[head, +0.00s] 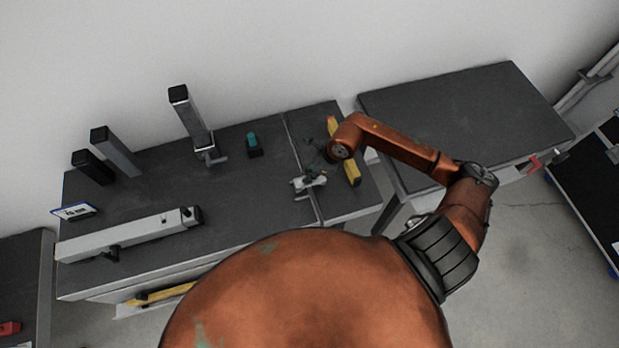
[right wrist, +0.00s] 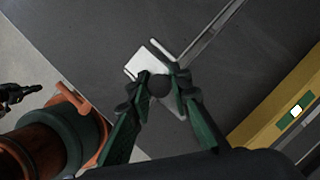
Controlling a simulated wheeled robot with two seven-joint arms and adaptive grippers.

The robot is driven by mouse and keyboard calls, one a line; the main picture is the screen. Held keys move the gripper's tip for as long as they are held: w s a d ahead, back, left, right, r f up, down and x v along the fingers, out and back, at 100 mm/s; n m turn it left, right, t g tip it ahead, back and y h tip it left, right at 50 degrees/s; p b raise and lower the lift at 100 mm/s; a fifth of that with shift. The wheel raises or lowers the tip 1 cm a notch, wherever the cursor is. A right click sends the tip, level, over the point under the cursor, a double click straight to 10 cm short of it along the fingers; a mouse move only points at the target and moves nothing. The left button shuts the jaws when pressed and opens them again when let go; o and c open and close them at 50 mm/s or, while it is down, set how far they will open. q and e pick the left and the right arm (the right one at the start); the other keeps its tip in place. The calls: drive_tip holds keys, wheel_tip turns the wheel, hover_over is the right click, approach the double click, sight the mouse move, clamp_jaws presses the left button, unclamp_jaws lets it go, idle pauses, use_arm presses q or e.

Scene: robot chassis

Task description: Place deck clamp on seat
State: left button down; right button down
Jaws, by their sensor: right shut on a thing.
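The deck clamp (head: 312,182), a pale metal piece, is at the front right of the grey workbench, by a thin metal strip. My right gripper (head: 318,168) is over it. In the right wrist view the clamp's pale plate (right wrist: 143,60) and dark round knob (right wrist: 160,86) show between the green fingers of the right gripper (right wrist: 160,88). These fingers are shut on the clamp. I cannot tell whether the clamp touches the bench top. No separate seat can be made out for sure.
A yellow level (head: 351,172) lies just right of the clamp. A tall post (head: 188,115), a teal-topped block (head: 253,143) and two shorter posts stand behind. A long pale beam (head: 125,235) lies front left. The bench's middle and the right-hand table (head: 455,110) are clear.

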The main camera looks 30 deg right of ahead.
drive_tip(key=shift+f, duration=1.55)
drive_tip(key=shift+f, duration=0.1)
drive_tip(key=c, duration=1.8)
unclamp_jaws()
drive_tip(key=shift+o, duration=0.2)
drive_tip(key=shift+d, duration=0.1)
drive_tip(key=v, duration=1.2)
